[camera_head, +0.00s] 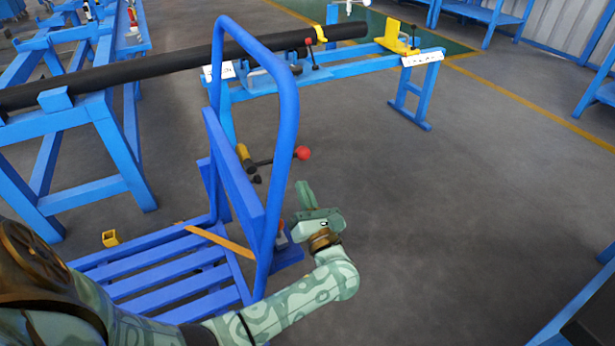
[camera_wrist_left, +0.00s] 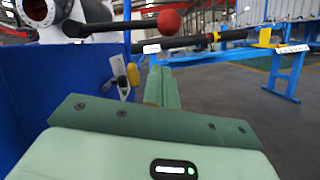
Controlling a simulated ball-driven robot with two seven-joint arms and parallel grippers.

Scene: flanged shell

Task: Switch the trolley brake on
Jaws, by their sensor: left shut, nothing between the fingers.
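The blue trolley (camera_head: 287,95), with a tall looped handle and a slatted deck, stands in front of me in the head view. A dark lever with a red ball knob (camera_head: 303,153) sticks out to the right past the handle. In the left wrist view the red knob (camera_wrist_left: 168,21) shows beyond and above my fingertips. My left gripper (camera_head: 305,192) is shut and empty, just right of the handle and below the knob in the head view, apart from it. Its closed green fingers (camera_wrist_left: 158,86) show in the wrist view. My right gripper is not in view.
A yellow grip (camera_head: 243,156) sits left of the lever. A long black pipe (camera_head: 130,72) lies across blue stands (camera_head: 90,110) behind the trolley. A small yellow block (camera_head: 110,238) is near the deck's left side.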

